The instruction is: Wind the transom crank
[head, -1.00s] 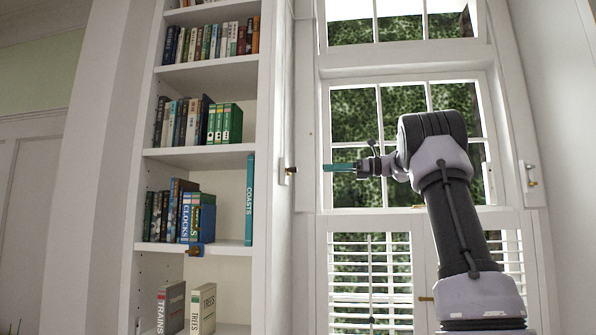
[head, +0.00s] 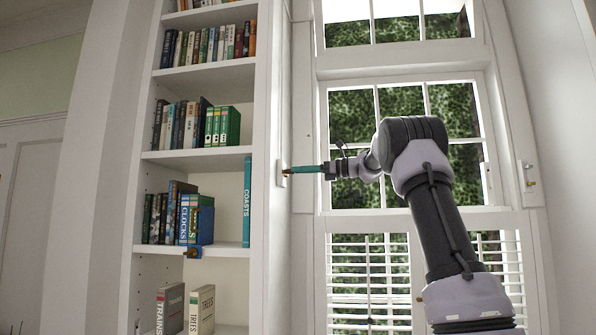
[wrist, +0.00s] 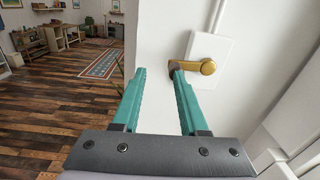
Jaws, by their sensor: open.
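A brass crank (wrist: 203,67) sits on a white plate (wrist: 214,50) on the white side wall left of the window. In the head view it shows small (head: 286,172), next to the bookcase edge. My gripper (wrist: 158,70) is open, with two teal fingers pointing at this wall. In the wrist view the right fingertip overlaps the crank's left end; I cannot tell whether they touch. Nothing is seen held between the fingers. In the head view my gripper's tip (head: 295,170) is close to the crank. The transom pane (head: 397,28) is high above the window.
A bookcase (head: 205,158) with books stands left of the crank. A blue piece with brass (head: 198,240) sits at a shelf edge. In the wrist view, open plank floor (wrist: 60,100) lies at left.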

